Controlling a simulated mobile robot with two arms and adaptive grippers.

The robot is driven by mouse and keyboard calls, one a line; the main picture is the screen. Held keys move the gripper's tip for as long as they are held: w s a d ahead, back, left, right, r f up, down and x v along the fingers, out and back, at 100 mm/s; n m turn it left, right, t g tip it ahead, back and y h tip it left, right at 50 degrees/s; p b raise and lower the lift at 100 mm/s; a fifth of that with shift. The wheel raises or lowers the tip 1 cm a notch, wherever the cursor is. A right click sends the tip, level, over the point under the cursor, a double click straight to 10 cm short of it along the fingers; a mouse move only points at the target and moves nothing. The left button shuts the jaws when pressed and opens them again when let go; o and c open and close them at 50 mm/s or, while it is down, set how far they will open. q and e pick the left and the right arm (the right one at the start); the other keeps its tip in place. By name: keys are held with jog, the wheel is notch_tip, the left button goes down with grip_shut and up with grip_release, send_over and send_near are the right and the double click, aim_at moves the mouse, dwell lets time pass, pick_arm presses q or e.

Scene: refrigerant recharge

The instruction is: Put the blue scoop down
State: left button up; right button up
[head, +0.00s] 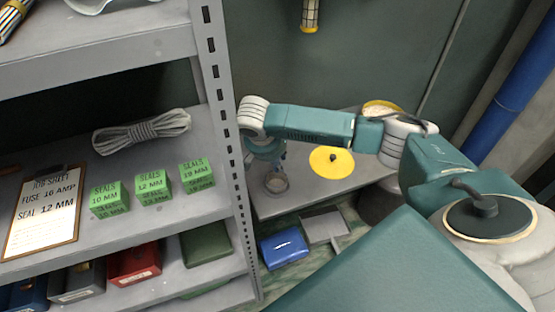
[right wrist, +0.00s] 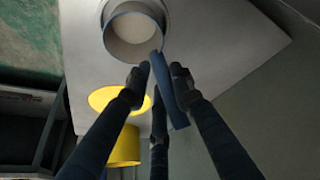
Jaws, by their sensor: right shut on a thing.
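The blue scoop (right wrist: 164,82) shows in the right wrist view as a narrow blue strip between the fingers of my right gripper (right wrist: 160,78). The gripper is shut on it. The strip's upper end is near the rim of a grey round container (right wrist: 133,30) with pale contents; I cannot tell whether it touches. In the head view the container (head: 277,183) stands on a grey surface (head: 310,198) beside the shelf post, just below my right gripper (head: 268,160). The scoop cannot be made out there. My left gripper is not in view.
A yellow disc (head: 332,161) is right of the container. A grey shelf rack (head: 225,130) stands close on the left, with green seal boxes (head: 152,188), a rope bundle (head: 141,131) and a clipboard (head: 42,212). A blue box (head: 284,247) lies lower down.

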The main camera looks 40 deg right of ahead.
jog(key=shift+f, duration=0.1)
jog(key=o, duration=1)
jog(key=v, duration=1.2)
jog(key=shift+d, duration=0.2)
